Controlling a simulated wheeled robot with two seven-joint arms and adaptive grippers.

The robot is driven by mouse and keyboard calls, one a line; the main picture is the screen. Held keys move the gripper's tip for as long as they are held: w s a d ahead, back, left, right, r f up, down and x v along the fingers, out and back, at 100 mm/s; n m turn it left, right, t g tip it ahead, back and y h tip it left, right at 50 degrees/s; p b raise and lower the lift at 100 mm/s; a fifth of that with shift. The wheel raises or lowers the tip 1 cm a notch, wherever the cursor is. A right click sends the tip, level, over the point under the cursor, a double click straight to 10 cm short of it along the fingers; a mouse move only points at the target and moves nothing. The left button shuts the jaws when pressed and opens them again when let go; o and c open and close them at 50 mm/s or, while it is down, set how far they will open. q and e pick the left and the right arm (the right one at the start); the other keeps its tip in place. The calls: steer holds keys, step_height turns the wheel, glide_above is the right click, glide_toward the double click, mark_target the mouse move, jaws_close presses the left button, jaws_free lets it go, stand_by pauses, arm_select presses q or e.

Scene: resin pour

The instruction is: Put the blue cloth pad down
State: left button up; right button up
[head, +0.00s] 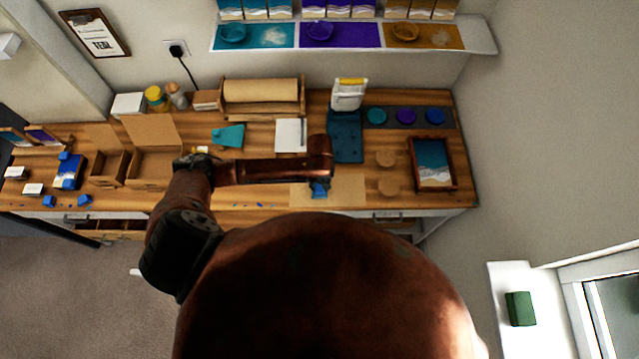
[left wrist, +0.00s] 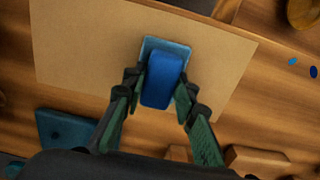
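The blue cloth pad (left wrist: 163,80) is between the fingers of my left gripper (left wrist: 158,90), which touch its two sides. A lighter blue, square-edged part shows at the pad's far end; I cannot tell if it is part of the pad or a separate piece. Below is a tan paper sheet (left wrist: 85,60); I cannot tell whether the pad touches it. In the head view the pad (head: 319,191) shows as a small blue patch under my left gripper (head: 319,183), over the sheet (head: 349,188) near the bench front. My right gripper is not in view.
A dark blue board (head: 346,143) lies behind the sheet. Cardboard boxes (head: 152,150) stand left. Small blue bits (left wrist: 313,72) lie on the wood beside the sheet.

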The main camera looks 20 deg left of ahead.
mark_target(319, 185)
arm_select(q)
steer(key=o, duration=0.4)
step_height(319, 185, up, 12)
steer(key=shift+r, duration=0.15)
stand_by(0.4)
stand_by(0.5)
